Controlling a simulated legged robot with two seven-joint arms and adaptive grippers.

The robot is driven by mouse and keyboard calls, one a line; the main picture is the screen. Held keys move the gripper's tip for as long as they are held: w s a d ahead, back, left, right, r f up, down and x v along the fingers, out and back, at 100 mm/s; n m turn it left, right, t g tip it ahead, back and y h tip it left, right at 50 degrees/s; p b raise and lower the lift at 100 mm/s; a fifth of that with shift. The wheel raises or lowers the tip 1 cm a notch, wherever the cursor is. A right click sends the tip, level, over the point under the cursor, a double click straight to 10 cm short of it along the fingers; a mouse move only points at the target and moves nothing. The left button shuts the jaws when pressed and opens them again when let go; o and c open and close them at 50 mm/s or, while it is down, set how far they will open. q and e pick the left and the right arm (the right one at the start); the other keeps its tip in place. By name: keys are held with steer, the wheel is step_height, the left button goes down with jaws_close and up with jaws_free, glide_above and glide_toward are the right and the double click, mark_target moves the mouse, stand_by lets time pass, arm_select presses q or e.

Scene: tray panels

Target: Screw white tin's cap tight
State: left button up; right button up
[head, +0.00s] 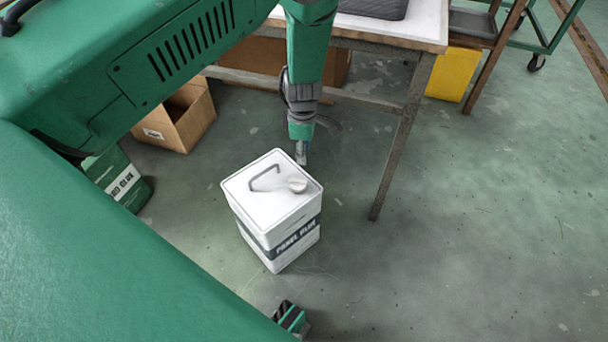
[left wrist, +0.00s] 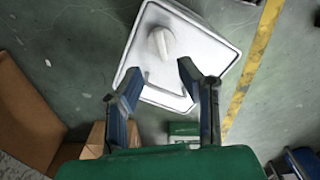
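The white tin (head: 270,235) stands upright on the floor in the middle of the head view, with a dark label band. Its round white cap (head: 297,184) sits on the top near the right corner, beside a folded grey handle. I cannot tell how tight it is. My left gripper (head: 301,154) points down just behind the tin's far edge, close to the cap. In the left wrist view my left gripper (left wrist: 150,84) has its two fingers apart and empty, with the cap (left wrist: 161,42) beyond the fingertips. A green and black part at the bottom of the head view may be my right gripper.
A table (head: 425,32) with a metal leg stands behind and right of the tin. An open cardboard box (head: 186,118) and a green labelled tin (head: 122,185) are to the left. A yellow bin (head: 453,75) stands at the back right. The floor at right is clear.

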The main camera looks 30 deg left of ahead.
arm_select(q)
steer(key=b, duration=0.2)
glide_above(301, 178)
steer(key=f, duration=0.7)
steer(key=shift+s+a, duration=0.1)
steer(key=shift+a, duration=0.2)
steer(key=f, duration=0.1)
steer(key=f+b, duration=0.2)
steer(key=f, duration=0.1)
steer(key=shift+d, duration=0.35)
steer(key=shift+d+f, duration=0.25)
steer(key=shift+f, duration=0.15)
steer(key=shift+a+f, duration=0.15)
steer(key=shift+a, duration=0.3)
steer(key=shift+c, duration=0.5)
steer(key=shift+f, duration=0.1)
jaws_close()
steer(key=shift+d, duration=0.15)
arm_select(e)
steer(key=f, duration=0.2)
steer(key=a+f, duration=0.1)
steer(key=f, duration=0.1)
steer(key=shift+f, duration=0.2)
